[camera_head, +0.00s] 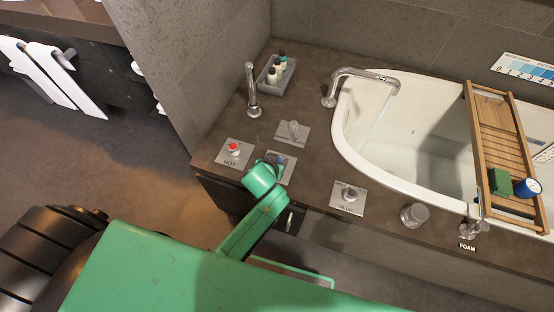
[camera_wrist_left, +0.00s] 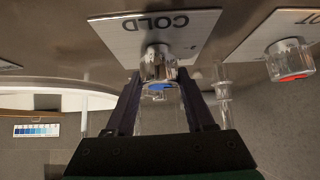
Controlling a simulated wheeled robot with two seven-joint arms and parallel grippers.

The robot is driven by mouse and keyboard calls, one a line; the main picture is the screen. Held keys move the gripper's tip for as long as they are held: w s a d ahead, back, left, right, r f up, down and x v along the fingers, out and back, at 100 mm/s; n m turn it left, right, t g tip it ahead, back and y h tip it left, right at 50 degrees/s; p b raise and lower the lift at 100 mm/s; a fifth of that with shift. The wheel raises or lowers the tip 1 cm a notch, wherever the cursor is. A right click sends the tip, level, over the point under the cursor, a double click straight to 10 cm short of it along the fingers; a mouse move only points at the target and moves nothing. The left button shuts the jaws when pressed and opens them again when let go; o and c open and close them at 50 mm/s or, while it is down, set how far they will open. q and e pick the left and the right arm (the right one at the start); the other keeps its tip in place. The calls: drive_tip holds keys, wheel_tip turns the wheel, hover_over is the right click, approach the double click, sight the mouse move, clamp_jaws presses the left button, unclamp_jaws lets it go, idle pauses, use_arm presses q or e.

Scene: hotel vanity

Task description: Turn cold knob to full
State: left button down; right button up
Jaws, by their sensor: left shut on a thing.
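The cold knob (camera_wrist_left: 158,64) is a short chrome cylinder with a blue mark on its end, on a metal plate (camera_wrist_left: 190,22) lettered COLD in the left wrist view. My left gripper (camera_wrist_left: 160,82) has one dark finger on each side of it and is shut on the knob. In the head view the cold plate (camera_head: 289,172) shows beside my green left wrist, which partly hides the knob (camera_head: 281,160). My right gripper is in neither view.
The hot knob (camera_head: 233,148), with a red mark, is just left of the cold plate. A lever plate (camera_head: 292,133) is behind it and the plug knob (camera_head: 349,194) to the right.

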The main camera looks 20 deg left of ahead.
use_arm(q)
drive_tip(key=shift+f+n+y, duration=0.1)
drive_tip(key=shift+n+y, duration=0.2)
drive_tip(key=shift+c, duration=1.3)
unclamp_jaws()
drive_tip(key=p+v, duration=0.2)
drive_tip(key=v, duration=1.2)
drive_tip(key=shift+s+r+p, duration=0.2)
drive_tip(key=shift+r+p, duration=0.05)
drive_tip(key=shift+p, duration=0.15)
